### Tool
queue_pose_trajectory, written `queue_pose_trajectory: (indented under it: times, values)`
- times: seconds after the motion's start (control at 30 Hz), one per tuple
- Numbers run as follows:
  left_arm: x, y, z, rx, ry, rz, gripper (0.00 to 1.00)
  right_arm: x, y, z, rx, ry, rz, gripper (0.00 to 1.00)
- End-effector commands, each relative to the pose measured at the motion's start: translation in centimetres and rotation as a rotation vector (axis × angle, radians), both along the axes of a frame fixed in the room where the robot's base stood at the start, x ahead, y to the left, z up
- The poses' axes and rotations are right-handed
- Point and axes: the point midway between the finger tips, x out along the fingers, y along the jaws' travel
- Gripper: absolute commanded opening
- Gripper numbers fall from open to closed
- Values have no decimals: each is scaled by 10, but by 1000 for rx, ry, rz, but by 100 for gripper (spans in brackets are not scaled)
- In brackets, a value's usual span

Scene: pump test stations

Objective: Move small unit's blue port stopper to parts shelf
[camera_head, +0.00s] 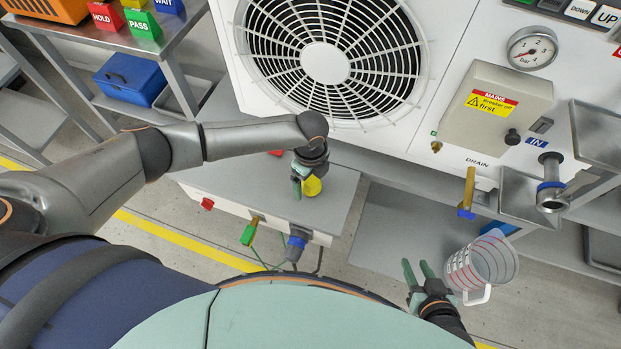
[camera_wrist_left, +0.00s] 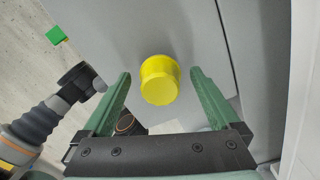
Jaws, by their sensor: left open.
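The small unit (camera_head: 265,190) is a low white box with a grey top, below the large fan. On its front, a blue-collared port (camera_head: 297,241) carries a dark grey fitting; I cannot tell a separate blue stopper there. My left gripper (camera_head: 304,188) is open above the unit's top. A yellow round cap-like piece (camera_head: 312,186) is at its fingers; in the left wrist view the yellow piece (camera_wrist_left: 160,80) shows between the two spread green fingers, with no clear contact. My right gripper (camera_head: 419,272) is open at the lower right, beside a clear measuring jug (camera_head: 485,262).
The unit's front also has a green tap (camera_head: 248,234) and a red piece (camera_head: 207,203). A metal shelf rack at left holds a blue box (camera_head: 130,78) and colored sign blocks (camera_head: 143,24).

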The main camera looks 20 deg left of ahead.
Motion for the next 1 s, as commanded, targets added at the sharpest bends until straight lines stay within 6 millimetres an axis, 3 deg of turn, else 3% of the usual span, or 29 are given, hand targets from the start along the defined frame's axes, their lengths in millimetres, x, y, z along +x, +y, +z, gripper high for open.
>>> queue_pose_trajectory:
  times: [0.17,0.5,0.7,0.87,1.0]
  values:
    - [1,0,10,-1,-2,-1,95,0,-1,2,-2,1,0,39]
    - [1,0,80,0,-3,0,95,-1,-7,12,-9,-10,-12,39]
    - [1,0,111,-1,-2,-1,95,-4,-8,13,-10,-2,-13,39]
    - [-1,-3,119,-13,-2,9,95,-4,-8,13,-10,-1,-14,39]
    - [-12,-30,103,-116,-20,86,95,-4,-8,13,-10,0,-13,39]
